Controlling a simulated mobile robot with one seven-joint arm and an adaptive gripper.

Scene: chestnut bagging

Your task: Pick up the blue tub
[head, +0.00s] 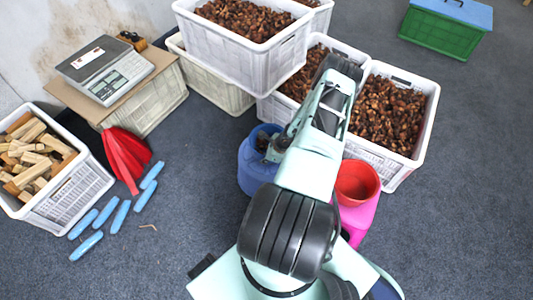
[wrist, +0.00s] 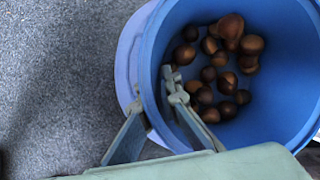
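The blue tub (head: 252,172) stands on the floor by the white crates, partly hidden by my arm in the head view. In the wrist view the tub (wrist: 285,100) fills the right side, with several brown chestnuts (wrist: 212,85) inside. My gripper (wrist: 155,92) straddles the tub's left rim in the wrist view, one finger outside the wall and one inside. The fingertips are close to the wall on both sides. I cannot tell whether they press on it. In the head view the gripper is largely hidden at the tub's rim.
White crates of chestnuts (head: 425,125) stand behind. Left are a wood crate (head: 75,180), red bag (head: 125,155), blue pieces (head: 118,216) and a scale (head: 105,70). Floor is clear at lower left.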

